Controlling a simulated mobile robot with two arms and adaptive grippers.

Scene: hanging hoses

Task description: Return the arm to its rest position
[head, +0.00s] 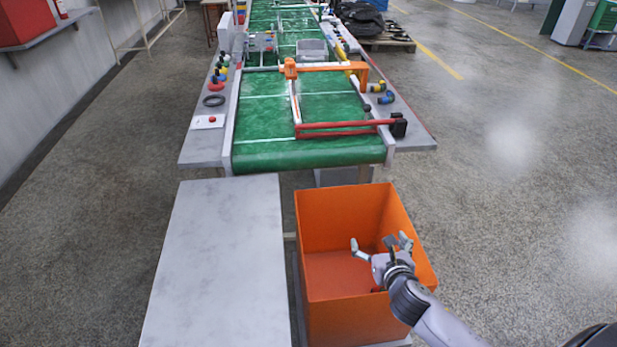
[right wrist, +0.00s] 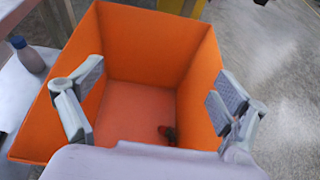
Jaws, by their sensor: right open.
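My right gripper (head: 380,243) is at the end of my right arm, which comes in from the lower right in the head view. It is over the orange bin (head: 325,200), with its fingers spread and nothing between them. In the right wrist view the open fingers of the gripper (right wrist: 160,88) frame the inside of the bin (right wrist: 150,45). A small red and dark object (right wrist: 168,132) lies on the bin floor, partly hidden by my gripper's body. My left gripper is not in view.
A bare grey table (head: 215,260) stands left of the bin. A green conveyor (head: 310,153) with an orange and red frame (head: 335,129) lies beyond. A grey bottle (right wrist: 28,55) stands left of the bin in the wrist view.

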